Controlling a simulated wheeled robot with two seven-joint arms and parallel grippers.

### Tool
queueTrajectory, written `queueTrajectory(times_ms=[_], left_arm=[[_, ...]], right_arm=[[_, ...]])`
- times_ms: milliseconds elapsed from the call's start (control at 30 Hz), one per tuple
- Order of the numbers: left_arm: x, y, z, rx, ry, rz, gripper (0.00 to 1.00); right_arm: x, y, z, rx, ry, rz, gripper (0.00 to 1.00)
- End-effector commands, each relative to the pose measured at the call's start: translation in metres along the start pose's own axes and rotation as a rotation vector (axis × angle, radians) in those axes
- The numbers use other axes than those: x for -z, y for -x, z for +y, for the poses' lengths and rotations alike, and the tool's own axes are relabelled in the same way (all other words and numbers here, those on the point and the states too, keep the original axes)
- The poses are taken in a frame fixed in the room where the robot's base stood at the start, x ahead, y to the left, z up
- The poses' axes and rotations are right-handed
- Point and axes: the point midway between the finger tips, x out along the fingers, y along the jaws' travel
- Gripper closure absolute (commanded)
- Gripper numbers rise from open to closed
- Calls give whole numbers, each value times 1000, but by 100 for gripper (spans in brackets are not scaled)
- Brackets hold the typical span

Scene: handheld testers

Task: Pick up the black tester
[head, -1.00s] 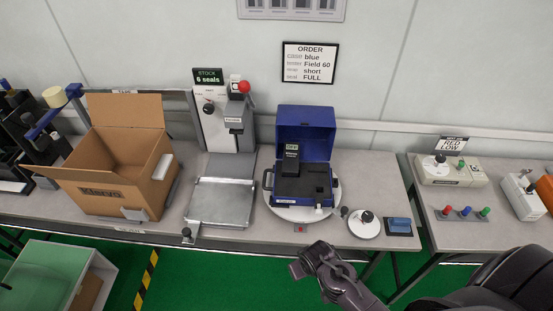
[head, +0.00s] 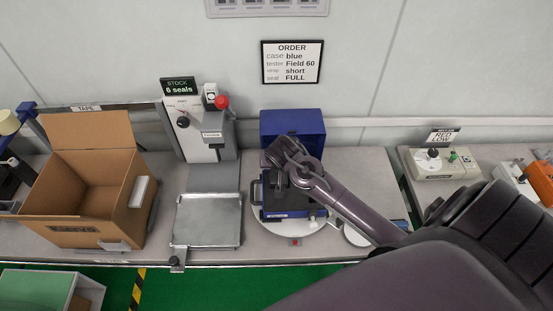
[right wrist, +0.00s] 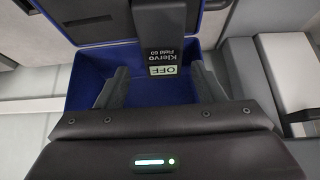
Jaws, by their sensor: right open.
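The black tester (right wrist: 160,30) stands in the open blue case (right wrist: 90,72). My right gripper (right wrist: 158,72) is open, with one finger on each side of the tester's labelled end and a gap showing at the sides. In the head view my right gripper (head: 288,160) is over the blue case (head: 293,124) and hides most of the tester. My left gripper is not in view.
The case sits on a round white turntable (head: 275,229). A metal tray (head: 207,220) and a sealing press (head: 200,130) stand left of it, then an open cardboard box (head: 85,211). A control box (head: 440,165) is on the right-hand table. An order sign (head: 292,62) hangs behind.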

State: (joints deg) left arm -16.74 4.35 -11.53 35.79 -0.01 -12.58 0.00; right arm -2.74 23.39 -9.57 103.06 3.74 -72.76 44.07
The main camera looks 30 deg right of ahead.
Motion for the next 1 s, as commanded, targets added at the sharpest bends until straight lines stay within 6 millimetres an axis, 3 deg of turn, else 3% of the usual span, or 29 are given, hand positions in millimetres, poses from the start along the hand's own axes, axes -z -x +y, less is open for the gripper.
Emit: queueTrajectory(times_ms=[267,500,733,1000], left_arm=[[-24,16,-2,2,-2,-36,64],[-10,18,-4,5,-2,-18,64],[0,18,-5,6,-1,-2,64],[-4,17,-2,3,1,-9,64]], right_arm=[[-2,-29,-3,-2,3,-2,38],[-3,-52,-3,0,2,0,38],[-4,-54,-4,1,2,1,38],[-4,-54,-3,0,2,0,72]])
